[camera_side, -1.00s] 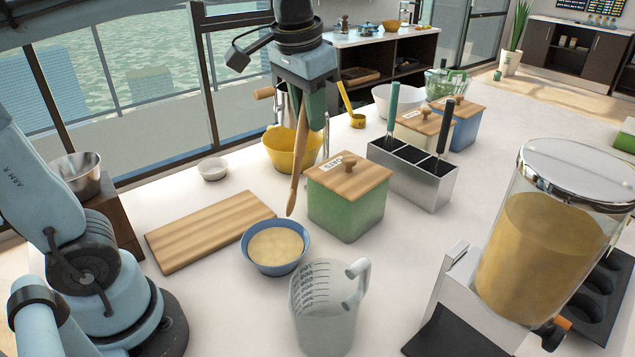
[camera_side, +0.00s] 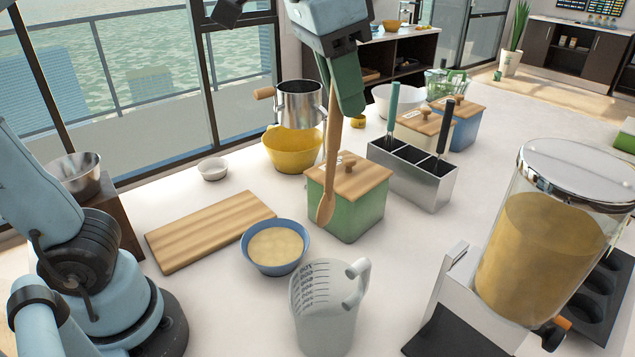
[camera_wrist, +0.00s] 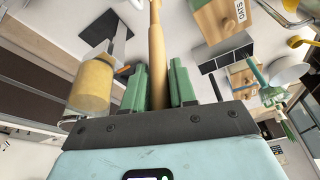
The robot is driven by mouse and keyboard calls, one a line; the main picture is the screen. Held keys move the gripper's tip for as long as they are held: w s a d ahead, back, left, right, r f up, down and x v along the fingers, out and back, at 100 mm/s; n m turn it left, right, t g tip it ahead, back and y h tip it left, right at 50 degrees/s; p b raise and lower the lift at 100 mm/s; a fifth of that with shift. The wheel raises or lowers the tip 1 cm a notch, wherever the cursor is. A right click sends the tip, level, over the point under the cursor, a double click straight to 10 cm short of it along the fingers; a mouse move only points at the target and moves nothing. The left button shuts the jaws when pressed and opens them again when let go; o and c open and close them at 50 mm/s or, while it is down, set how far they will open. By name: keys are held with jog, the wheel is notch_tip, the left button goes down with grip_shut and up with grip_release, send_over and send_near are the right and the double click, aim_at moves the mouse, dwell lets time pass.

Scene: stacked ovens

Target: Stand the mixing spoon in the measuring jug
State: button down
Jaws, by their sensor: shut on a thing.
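A wooden mixing spoon (camera_side: 328,185) hangs bowl-down, close to upright, from my gripper (camera_side: 349,100). In the side view its bowl end overlaps the front of the green canister. The wrist view shows the spoon's handle (camera_wrist: 157,60) between the two green fingers of my gripper (camera_wrist: 160,88), which is shut on it. The clear measuring jug (camera_side: 320,315), with a handle on its right and dark markings, stands upright on the counter at the front. The spoon is above and behind the jug, apart from it. I see nothing inside the jug.
A blue bowl of yellowish mix (camera_side: 275,248) stands just behind and left of the jug. A green canister with a wooden lid (camera_side: 347,203) is behind it. A dispenser of yellow batter (camera_side: 545,235) stands right. A cutting board (camera_side: 210,230) lies left.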

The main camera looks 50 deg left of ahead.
jog(key=s+d+r+m+h, duration=0.2)
jog(key=s+d+r+m, duration=0.15)
jog(key=s+d, duration=0.2)
notch_tip(320, 180, down, 14)
jog(key=shift+s+n, duration=0.2)
jog(key=shift+n, duration=0.15)
dwell(1.2)
jog(key=c, duration=0.8)
grip_release()
jog(key=shift+a+r, duration=0.1)
jog(key=shift+r, duration=0.1)
jog(key=v, duration=1.2)
jog(key=shift+s+d, duration=0.15)
jog(key=shift+d, duration=0.15)
jog(key=shift+f, duration=0.15)
